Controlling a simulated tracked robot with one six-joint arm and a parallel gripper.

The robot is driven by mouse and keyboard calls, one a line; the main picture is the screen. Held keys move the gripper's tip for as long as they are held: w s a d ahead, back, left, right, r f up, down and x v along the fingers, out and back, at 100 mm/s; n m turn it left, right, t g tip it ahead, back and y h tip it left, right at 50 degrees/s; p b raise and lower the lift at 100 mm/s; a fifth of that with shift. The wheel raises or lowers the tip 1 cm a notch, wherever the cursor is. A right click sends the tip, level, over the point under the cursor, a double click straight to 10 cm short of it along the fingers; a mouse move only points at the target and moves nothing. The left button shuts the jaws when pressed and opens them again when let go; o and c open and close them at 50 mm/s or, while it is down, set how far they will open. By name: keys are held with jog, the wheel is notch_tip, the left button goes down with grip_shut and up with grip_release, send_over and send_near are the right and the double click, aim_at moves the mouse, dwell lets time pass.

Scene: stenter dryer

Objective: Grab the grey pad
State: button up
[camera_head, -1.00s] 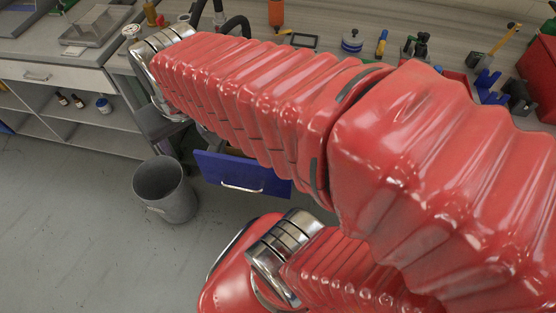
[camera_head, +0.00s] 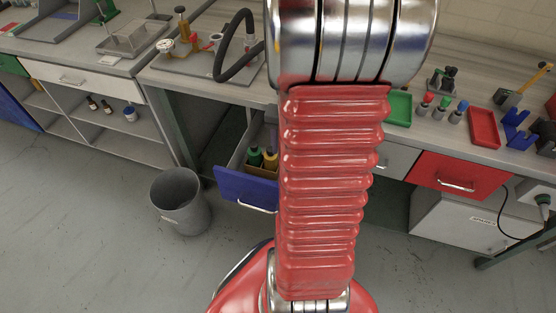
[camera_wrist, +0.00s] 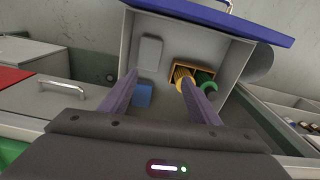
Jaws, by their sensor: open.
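The grey pad (camera_wrist: 150,52) lies flat on the floor of an open drawer in the wrist view, a light grey rectangle near the drawer's left side. A blue block (camera_wrist: 142,94) lies in the drawer close by it, nearer my gripper. My gripper (camera_wrist: 158,79) is open, its two purple-grey fingers pointing into the drawer. The fingers appear apart from the pad, with nothing held between them. The blue-fronted drawer (camera_head: 245,188) also shows in the head view, left of my arm; the pad and gripper are hidden there.
A wooden holder (camera_wrist: 205,70) with a yellow and a green-topped item stands in the drawer, right of the pad and near the right finger. A grey bin (camera_head: 180,202) stands on the floor left of the drawer. A closed red drawer (camera_head: 455,172) is to the right.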

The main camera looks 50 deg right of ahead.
jog(key=shift+s+d+f+m, duration=0.5)
jog(key=shift+s+d+f, duration=0.35)
jog(key=shift+d+f, duration=0.25)
jog(key=shift+a+f, duration=0.1)
jog(key=shift+f, duration=4.25)
jog(key=shift+s+a+f, duration=0.1)
jog(key=shift+s+f, duration=0.05)
jog(key=shift+f, duration=1.15)
jog(key=shift+s+f, duration=0.1)
jog(key=shift+f, duration=1.2)
jog(key=shift+c, duration=0.7)
jog(key=c, duration=0.7)
